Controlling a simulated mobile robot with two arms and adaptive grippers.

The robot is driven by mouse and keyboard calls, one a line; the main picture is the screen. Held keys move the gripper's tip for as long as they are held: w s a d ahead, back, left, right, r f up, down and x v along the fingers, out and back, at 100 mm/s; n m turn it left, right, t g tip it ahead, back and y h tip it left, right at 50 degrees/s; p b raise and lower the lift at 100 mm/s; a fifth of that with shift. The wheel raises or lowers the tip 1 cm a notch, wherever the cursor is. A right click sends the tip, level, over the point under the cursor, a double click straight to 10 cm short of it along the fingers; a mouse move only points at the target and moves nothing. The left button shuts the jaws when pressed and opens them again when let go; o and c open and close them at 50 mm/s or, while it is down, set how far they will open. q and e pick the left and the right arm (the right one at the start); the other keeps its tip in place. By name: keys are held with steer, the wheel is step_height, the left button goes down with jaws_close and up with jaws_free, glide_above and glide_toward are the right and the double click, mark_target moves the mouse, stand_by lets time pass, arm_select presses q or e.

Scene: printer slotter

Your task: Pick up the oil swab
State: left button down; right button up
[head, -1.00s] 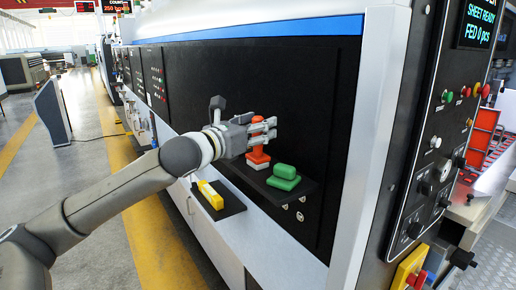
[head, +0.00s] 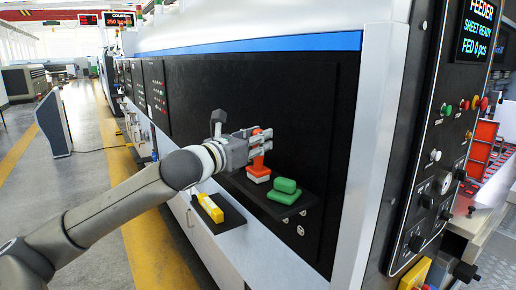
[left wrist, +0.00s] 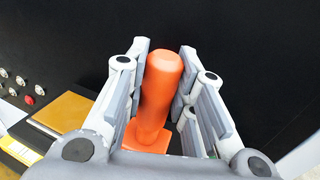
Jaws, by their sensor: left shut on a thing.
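The oil swab appears to be the orange-handled tool (head: 258,163) with a white base, standing upright on a black shelf on the machine's side. My left gripper (head: 265,140) is shut on the upper part of its handle. In the left wrist view the orange handle (left wrist: 160,85) stands between the two fingers, its wider orange foot below. Whether the white base touches the shelf is hard to tell. My right gripper is not in view.
A green block-shaped tool (head: 286,191) sits on the same shelf, close to the right. A yellow item (head: 210,208) lies on a lower black ledge (head: 232,221) to the left. The dark machine panel (head: 310,110) rises right behind the gripper. A control panel (head: 435,150) stands at the right.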

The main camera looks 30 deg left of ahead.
mark_target(257, 130)
arm_select(q)
steer(key=shift+r, duration=0.65)
step_height(257, 130, up, 2)
steer(key=shift+a+r+p, duration=0.1)
steer(key=shift+r+p, duration=0.15)
steer(key=shift+p, duration=0.2)
steer(key=s+a+r+b, duration=0.2)
steer(key=s+a+r, duration=0.1)
steer(key=s+r, duration=0.6)
steer(key=s, duration=0.4)
steer(key=shift+s, duration=0.3)
steer(key=shift+a+r, duration=0.1)
